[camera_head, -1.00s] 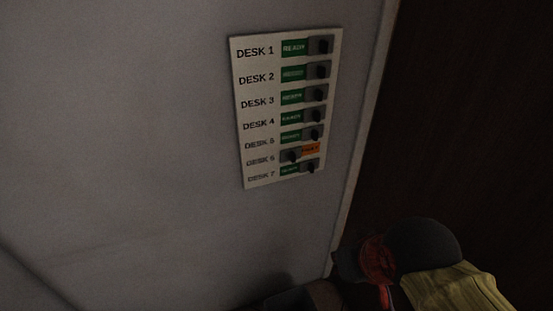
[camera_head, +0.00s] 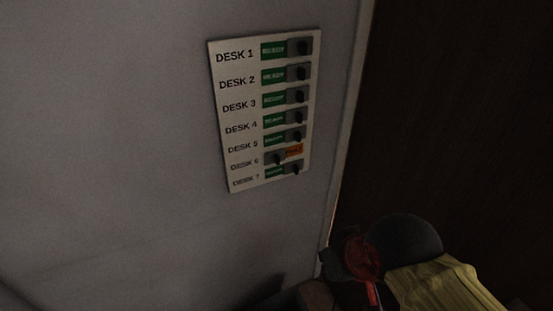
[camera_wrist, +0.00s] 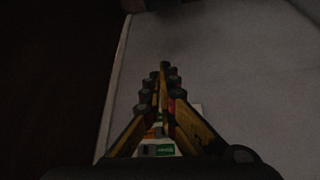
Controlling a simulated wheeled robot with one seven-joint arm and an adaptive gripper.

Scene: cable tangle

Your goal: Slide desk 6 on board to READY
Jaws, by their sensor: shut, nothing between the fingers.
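The white board (camera_head: 240,120) hangs on the grey wall, with rows labelled DESK 1 to DESK 7. The desk 6 slider (camera_head: 277,159) is at the left of its slot, with an orange label (camera_head: 294,150) showing to its right. The other rows have their sliders at the right and green labels showing at the left. In the wrist view my gripper (camera_wrist: 164,68) is shut and empty; its fingers cover much of the board (camera_wrist: 197,108). An orange patch (camera_wrist: 155,133) and a green label (camera_wrist: 164,149) show between the finger bases. No contact with a slider is visible.
The grey wall (camera_head: 110,120) is bare left of the board. To the right, the wall ends at a pale vertical edge (camera_head: 347,130), beyond which lies a dark brown surface (camera_head: 450,100). My arm fills the lower right of the head view, below the board.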

